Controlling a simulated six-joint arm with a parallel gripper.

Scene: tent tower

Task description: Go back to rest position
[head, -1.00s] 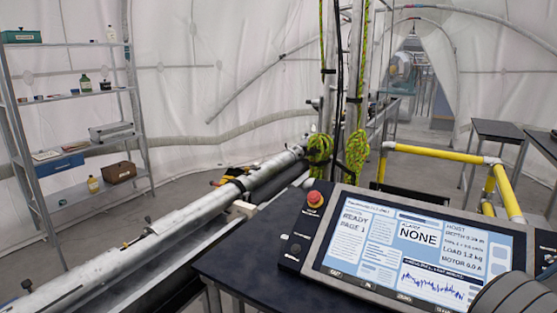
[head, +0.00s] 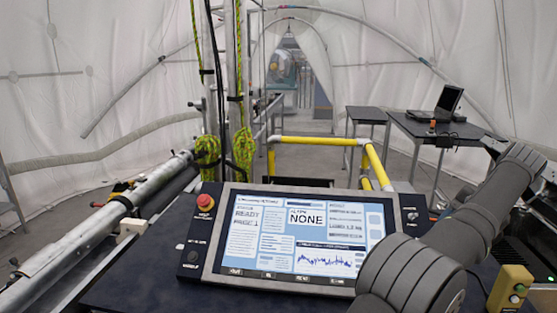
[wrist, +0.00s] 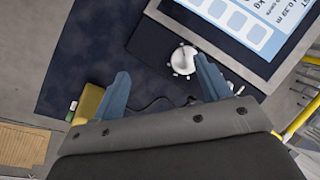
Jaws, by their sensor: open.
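My gripper (wrist: 163,84) shows in the wrist view with two blue fingers spread apart. Nothing is between them. It hangs above the dark bench top (wrist: 85,50). A round white knob (wrist: 184,60) on the panel edge lies beyond the right finger, and a yellow button box (wrist: 90,100) is partly hidden behind the left finger. In the head view my grey arm rises from the bottom towards the right edge, and the gripper itself is not visible there.
The control screen (head: 300,235) reads READY and NONE, with a red stop button (head: 205,201) at its left. The yellow button box (head: 511,289) stands at the lower right. Yellow rails (head: 318,141), rope-wrapped poles and a laptop (head: 438,106) on a table stand behind.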

